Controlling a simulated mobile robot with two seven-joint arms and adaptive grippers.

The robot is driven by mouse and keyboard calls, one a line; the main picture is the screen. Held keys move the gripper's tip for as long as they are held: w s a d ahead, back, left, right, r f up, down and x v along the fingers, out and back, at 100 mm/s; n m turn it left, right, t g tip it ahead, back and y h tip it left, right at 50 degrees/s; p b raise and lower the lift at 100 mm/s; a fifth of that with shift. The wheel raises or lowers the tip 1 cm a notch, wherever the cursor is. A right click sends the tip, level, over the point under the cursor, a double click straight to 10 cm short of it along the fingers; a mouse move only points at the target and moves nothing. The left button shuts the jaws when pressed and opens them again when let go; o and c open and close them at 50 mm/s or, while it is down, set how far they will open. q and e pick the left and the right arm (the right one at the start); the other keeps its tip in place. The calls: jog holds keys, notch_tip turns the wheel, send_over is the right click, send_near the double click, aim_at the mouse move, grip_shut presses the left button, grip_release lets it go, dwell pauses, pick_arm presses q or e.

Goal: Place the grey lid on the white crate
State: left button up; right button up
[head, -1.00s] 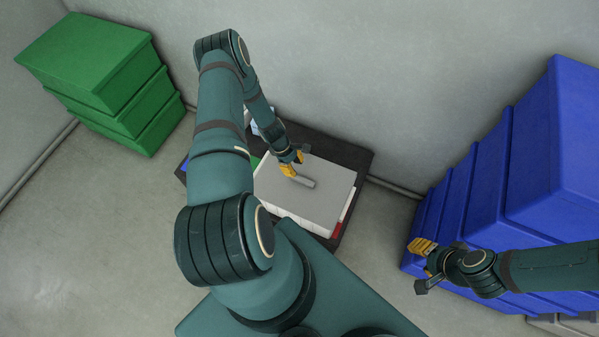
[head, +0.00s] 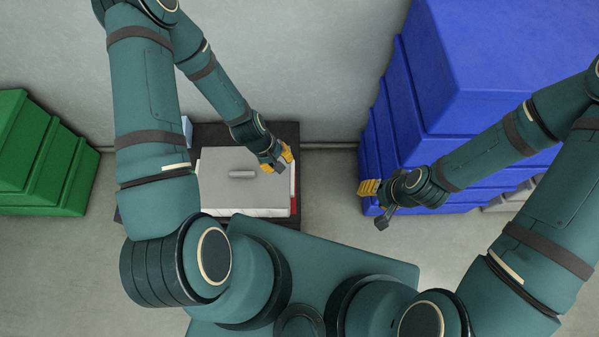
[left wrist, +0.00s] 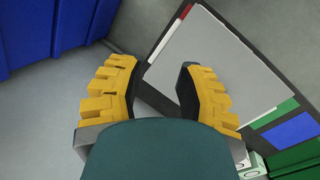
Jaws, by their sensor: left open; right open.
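The grey lid (head: 225,160) lies flat on top of the white crate (head: 250,212), with its bar handle (head: 242,174) upward. The crate's white front side shows below it. In the left wrist view the lid (left wrist: 230,65) is a broad grey plate, partly covered by one finger, and the handle cannot be seen. My left gripper (head: 280,160) is open and empty at the lid's far right corner, apart from the handle; its spread yellow fingers (left wrist: 155,70) fill the wrist view. My right gripper (head: 376,203) is open and empty, right of the crate.
The crate stands on a dark table (head: 288,133). A red item (head: 293,190) is beside the crate's right side. Large blue boxes (head: 480,45) stand on the right, green boxes (head: 30,150) on the left. Grey floor is free between table and blue boxes.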

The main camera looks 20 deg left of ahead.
pick_arm(q)
jog(key=s+d+r+m, duration=0.5)
jog(key=d+r+m, duration=0.1)
jog(key=d, duration=0.2)
jog(key=shift+r+m+t, duration=0.25)
jog(key=shift+m+t, duration=0.05)
jog(key=shift+s, duration=0.15)
